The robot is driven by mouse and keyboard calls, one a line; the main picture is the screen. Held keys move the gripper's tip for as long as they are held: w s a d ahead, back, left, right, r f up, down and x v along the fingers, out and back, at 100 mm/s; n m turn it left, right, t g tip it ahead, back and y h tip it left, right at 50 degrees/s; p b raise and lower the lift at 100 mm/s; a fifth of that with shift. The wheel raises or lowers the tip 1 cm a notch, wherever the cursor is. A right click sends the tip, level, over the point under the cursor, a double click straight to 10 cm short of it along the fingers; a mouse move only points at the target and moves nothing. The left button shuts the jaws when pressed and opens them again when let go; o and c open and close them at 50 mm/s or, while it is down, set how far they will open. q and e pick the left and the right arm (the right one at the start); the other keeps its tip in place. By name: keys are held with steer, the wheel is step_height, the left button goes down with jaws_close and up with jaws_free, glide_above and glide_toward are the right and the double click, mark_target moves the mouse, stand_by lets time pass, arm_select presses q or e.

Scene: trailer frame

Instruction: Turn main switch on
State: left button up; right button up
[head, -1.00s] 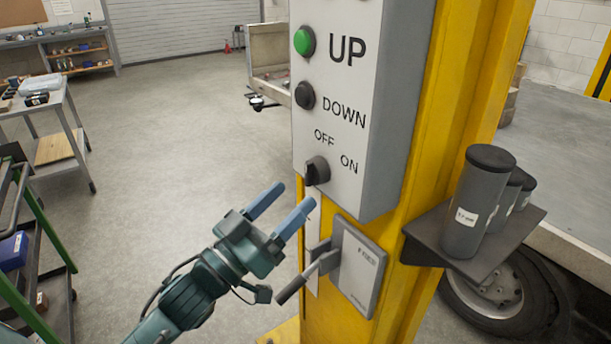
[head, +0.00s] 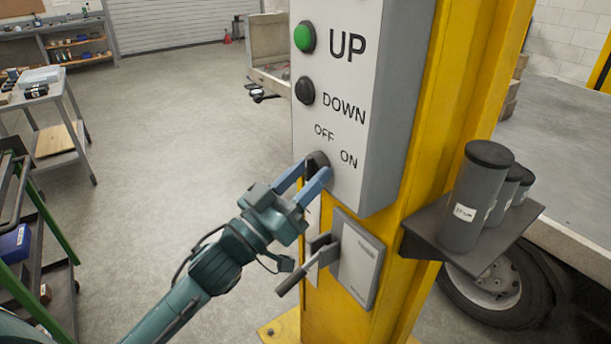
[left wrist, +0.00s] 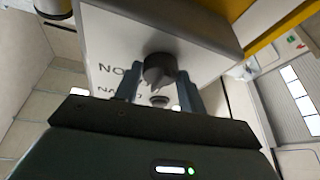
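The main switch is a black rotary knob (head: 317,160) low on the grey control box (head: 334,115), below the OFF and ON labels. My left gripper (head: 312,173) is at the box front, with its two blue fingers apart at the knob. In the left wrist view the knob (left wrist: 158,68) sits between the spread fingertips (left wrist: 158,88), with a visible gap on each side. The labels appear upside down there. The fingers partly hide the knob in the head view, and its exact setting is hard to tell. My right gripper is not in view.
Above the knob are a black DOWN button (head: 305,91) and a green UP button (head: 304,39). A lever on a grey plate (head: 358,262) sits just below the gripper on the yellow post (head: 405,225). A shelf with grey cylinders (head: 475,197) is to the right. Open floor lies left.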

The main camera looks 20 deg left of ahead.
arm_select(q)
steer(key=c, duration=0.4)
steer(key=shift+m, duration=0.5)
steer(key=m+g+h, duration=0.2)
steer(key=m, duration=0.3)
steer(key=m+g+h, duration=0.2)
steer(key=m, duration=0.3)
steer(key=a+m+g+h, duration=0.1)
steer(key=m+h, duration=0.1)
steer(key=m, duration=0.3)
steer(key=shift+w+r+g+p, duration=0.1)
steer(key=shift+w+g+p, duration=0.25)
steer(key=shift+g+p, duration=0.05)
steer(key=shift+m+g, duration=0.4)
steer(key=shift+m, duration=0.3)
steer(key=shift+m+h, duration=0.3)
steer(key=o, duration=1)
steer(key=shift+c, duration=0.2)
